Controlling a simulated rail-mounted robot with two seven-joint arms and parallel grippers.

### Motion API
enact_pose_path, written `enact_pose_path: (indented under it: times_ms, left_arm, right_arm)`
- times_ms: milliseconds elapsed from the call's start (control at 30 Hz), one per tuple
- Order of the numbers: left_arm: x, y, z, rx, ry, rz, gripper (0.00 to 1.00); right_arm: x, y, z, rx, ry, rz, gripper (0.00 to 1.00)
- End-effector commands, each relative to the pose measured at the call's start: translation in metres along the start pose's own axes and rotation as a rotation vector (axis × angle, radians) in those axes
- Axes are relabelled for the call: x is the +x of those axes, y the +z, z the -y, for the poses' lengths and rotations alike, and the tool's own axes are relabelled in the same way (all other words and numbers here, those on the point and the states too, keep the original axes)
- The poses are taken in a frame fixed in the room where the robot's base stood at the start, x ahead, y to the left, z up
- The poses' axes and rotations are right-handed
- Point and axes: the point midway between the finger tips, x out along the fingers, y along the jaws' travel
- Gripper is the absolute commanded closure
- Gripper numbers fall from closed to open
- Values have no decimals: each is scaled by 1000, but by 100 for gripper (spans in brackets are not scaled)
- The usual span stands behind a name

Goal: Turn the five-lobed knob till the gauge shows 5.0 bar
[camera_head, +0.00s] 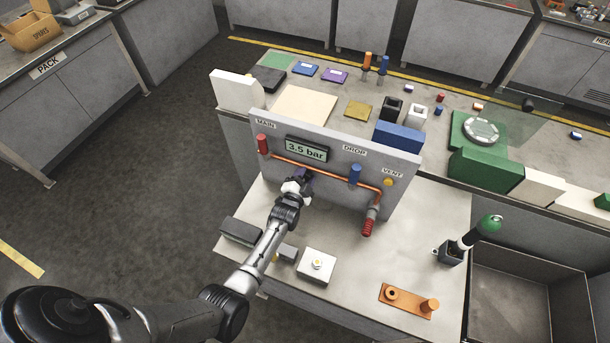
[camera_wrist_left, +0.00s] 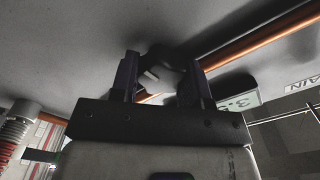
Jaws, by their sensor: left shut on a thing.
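The gauge (camera_head: 306,150) on the upright grey panel (camera_head: 330,139) reads 3.5 bar; part of its display also shows in the left wrist view (camera_wrist_left: 238,103). My left gripper (camera_head: 302,174) is at the panel's face, just below the gauge. In the left wrist view my left gripper (camera_wrist_left: 160,82) has its two dark fingers on either side of the dark knob (camera_wrist_left: 160,60) and is shut on it. The knob's lobes are only partly visible there, and in the head view the gripper hides it. My right gripper is in neither view.
A copper pipe (camera_head: 325,174) crosses the panel, with a red fitting (camera_head: 263,144), a blue fitting (camera_head: 355,174) and a red spring-like part (camera_head: 368,228). A white box (camera_head: 316,266) and an orange fixture (camera_head: 408,300) stand on the bench in front. The bench between them is clear.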

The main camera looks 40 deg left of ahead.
Motion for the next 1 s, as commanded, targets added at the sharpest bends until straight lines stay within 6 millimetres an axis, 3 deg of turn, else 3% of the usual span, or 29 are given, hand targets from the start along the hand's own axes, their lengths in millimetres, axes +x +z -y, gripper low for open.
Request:
enact_pose_path:
  times_ms: [500, 1000]
  left_arm:
    - [0, 1, -2, 338, 0, 1, 81]
    - [0, 0, -2, 416, 0, 1, 81]
  right_arm:
    - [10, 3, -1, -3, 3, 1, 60]
    - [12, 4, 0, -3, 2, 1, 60]
